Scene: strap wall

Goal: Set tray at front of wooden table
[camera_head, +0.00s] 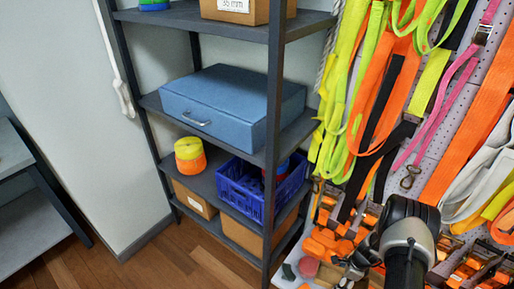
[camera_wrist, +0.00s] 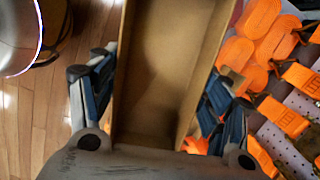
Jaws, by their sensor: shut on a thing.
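A brown, open-topped tray (camera_wrist: 168,45) fills the middle of the wrist view. It looks empty inside, and its far end runs out of the picture. My gripper (camera_wrist: 158,85) has one finger on each side of the tray and is shut on it. In the head view my arm comes in at the lower right, in front of the strap wall, and hides what is behind it; the tray is not clear there. The wooden table cannot be made out in either view.
A dark shelf rack (camera_head: 272,140) holds a blue case (camera_head: 230,105), a blue crate (camera_head: 240,190) and a yellow-orange roll (camera_head: 189,155). Straps (camera_head: 375,90) hang on the perforated wall at right. Orange coiled straps (camera_wrist: 245,45) lie close beside the tray. Wood floor (camera_head: 150,262) is open at lower left.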

